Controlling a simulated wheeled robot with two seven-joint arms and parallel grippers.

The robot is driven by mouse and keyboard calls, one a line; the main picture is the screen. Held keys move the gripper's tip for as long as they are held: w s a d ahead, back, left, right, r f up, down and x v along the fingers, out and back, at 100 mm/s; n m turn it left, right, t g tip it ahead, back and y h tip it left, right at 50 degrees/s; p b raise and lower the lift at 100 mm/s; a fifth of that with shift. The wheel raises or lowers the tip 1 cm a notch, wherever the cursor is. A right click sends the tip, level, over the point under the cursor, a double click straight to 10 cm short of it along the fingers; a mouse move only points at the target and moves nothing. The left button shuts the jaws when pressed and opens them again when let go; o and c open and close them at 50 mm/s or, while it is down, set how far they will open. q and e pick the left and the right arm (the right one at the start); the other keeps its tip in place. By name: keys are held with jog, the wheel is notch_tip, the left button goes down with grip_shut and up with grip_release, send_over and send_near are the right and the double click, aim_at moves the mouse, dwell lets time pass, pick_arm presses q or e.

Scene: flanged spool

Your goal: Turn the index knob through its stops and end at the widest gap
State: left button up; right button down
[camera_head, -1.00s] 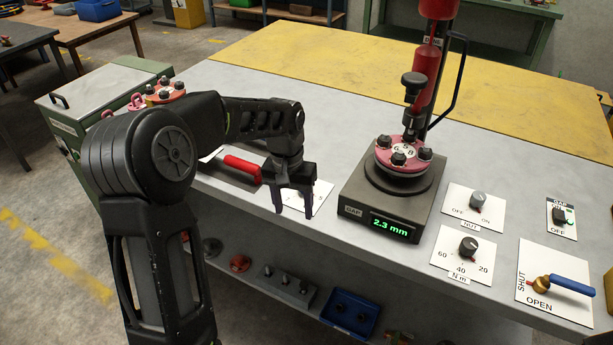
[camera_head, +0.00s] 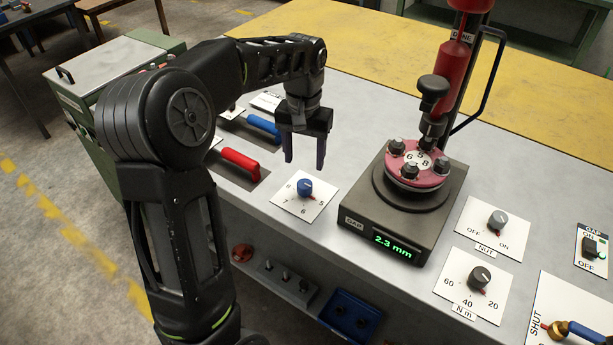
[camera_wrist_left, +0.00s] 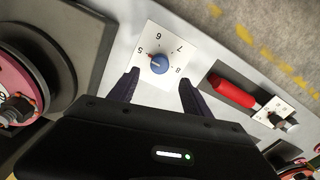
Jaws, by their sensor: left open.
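The index knob (camera_head: 305,187) is small and blue on a white plate (camera_head: 287,206) marked 5 to 8. It also shows in the wrist view (camera_wrist_left: 159,64), where its red pointer lies towards 5. My left gripper (camera_head: 304,163) points down, open and empty, above and slightly behind the knob in the head view. In the wrist view its two fingertips (camera_wrist_left: 160,79) are spread near the knob, apart from it. The gap display (camera_head: 391,246) reads 2.3 mm. The pink flanged spool (camera_head: 414,170) sits on the dark gauge base (camera_head: 362,208) under the red spindle. My right gripper is out of view.
Red (camera_head: 240,162) and blue (camera_head: 264,126) handles lie left of the knob plate. The NUT knob (camera_head: 496,220), the N m knob (camera_head: 479,277) and a blue valve lever (camera_head: 588,333) are at right. The yellow mat (camera_head: 370,60) behind is clear.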

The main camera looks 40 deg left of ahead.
aim_at(305, 183)
pick_arm(q)
jog(key=shift+f+p, duration=0.45)
jog(key=shift+f, duration=3.5)
grip_shut()
